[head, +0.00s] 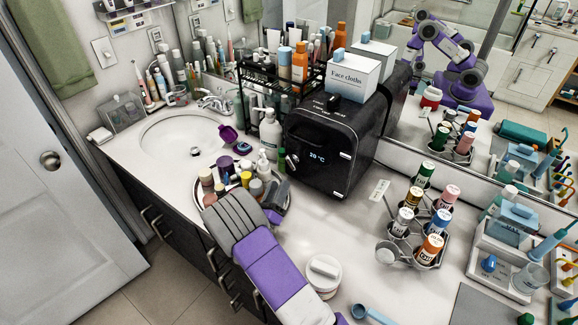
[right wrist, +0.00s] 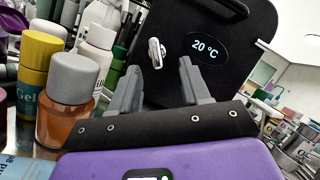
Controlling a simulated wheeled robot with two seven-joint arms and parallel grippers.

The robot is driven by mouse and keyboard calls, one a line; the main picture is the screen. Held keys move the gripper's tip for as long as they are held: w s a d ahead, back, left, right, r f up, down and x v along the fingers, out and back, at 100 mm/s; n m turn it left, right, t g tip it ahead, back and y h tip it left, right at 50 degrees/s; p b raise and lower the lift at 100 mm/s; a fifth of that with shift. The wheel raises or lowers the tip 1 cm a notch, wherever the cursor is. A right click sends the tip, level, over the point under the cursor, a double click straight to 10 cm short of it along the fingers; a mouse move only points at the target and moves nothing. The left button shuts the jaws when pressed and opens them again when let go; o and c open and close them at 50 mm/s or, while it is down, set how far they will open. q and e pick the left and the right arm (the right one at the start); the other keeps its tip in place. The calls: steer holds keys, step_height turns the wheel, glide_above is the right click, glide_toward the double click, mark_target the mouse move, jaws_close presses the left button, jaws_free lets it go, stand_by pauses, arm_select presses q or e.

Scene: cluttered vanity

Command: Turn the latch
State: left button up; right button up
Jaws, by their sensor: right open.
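The black mini fridge (head: 325,150) stands on the counter with a lit "20 °C" display. Its small silver latch (right wrist: 156,50) is on the door, left of the display in the right wrist view, and looks roughly upright. It also shows small in the head view (head: 292,161). My right gripper (right wrist: 160,75) is open and empty, its two fingers pointing at the door. The latch appears just beyond the fingertips, between them in the picture; I see no contact. In the head view my right forearm covers part of the counter, and the fingertips are hard to make out. My left gripper is out of view.
A round tray of bottles stands left of the fridge; an orange bottle with a grey cap (right wrist: 68,105) is close to my left finger in the wrist view.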

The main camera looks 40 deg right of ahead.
mark_target(290, 165)
steer(key=x, duration=0.3)
steer(key=f+x, duration=0.1)
steer(key=x, duration=0.5)
steer(key=shift+w+d+f, duration=0.15)
steer(key=shift+w+d, duration=0.1)
steer(key=shift+d, duration=0.2)
steer(key=shift+c, duration=0.2)
jaws_close()
